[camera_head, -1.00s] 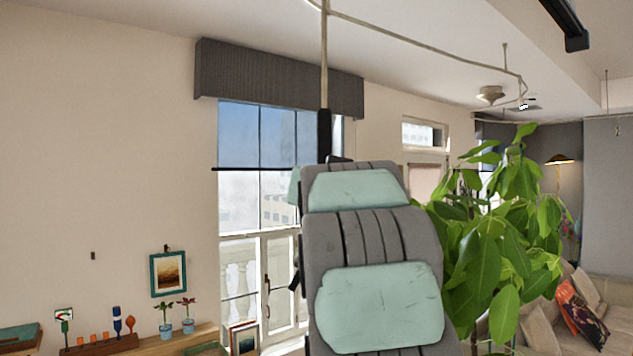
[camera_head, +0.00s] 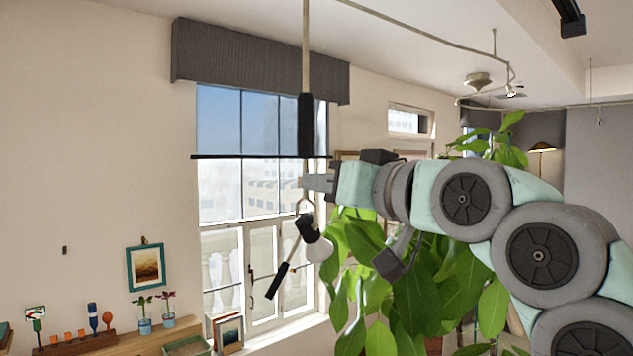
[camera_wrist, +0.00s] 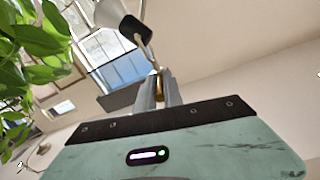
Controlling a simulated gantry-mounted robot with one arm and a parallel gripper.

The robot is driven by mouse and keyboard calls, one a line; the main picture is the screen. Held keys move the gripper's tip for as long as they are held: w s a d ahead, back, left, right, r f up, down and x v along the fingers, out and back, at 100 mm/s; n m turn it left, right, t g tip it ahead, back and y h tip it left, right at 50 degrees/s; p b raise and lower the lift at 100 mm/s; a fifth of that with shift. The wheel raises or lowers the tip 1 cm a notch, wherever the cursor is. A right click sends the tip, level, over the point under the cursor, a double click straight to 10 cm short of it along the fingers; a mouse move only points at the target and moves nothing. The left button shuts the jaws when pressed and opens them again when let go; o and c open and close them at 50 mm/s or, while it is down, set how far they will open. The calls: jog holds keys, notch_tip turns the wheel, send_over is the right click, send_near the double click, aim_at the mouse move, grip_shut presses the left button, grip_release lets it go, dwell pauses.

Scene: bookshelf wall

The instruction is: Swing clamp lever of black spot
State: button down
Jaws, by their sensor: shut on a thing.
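The black spot (camera_head: 305,228) hangs below a thin pole with a black sleeve (camera_head: 305,125), left of middle in the head view. It has a black body, a white rounded part (camera_head: 320,248) and a black lever (camera_head: 277,281) slanting down to the left. My gripper (camera_head: 306,184) reaches in from the right, level, and is shut on the thin stem just above the spot's hook. In the wrist view my gripper's fingers (camera_wrist: 159,88) pinch a brass-coloured piece of the stem.
A leafy plant (camera_head: 400,300) stands under and behind my arm. Behind the spot is a tall window (camera_head: 245,140). A shelf (camera_head: 155,340) with small pots and a framed picture (camera_head: 145,266) are at lower left. Air left of the spot is clear.

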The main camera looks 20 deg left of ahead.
dwell(0.4)
jog(key=c, duration=1.5)
grip_release()
jog(key=shift+d, duration=0.1)
jog(key=shift+b+v, duration=1.75)
jog(key=shift+v, duration=3.65)
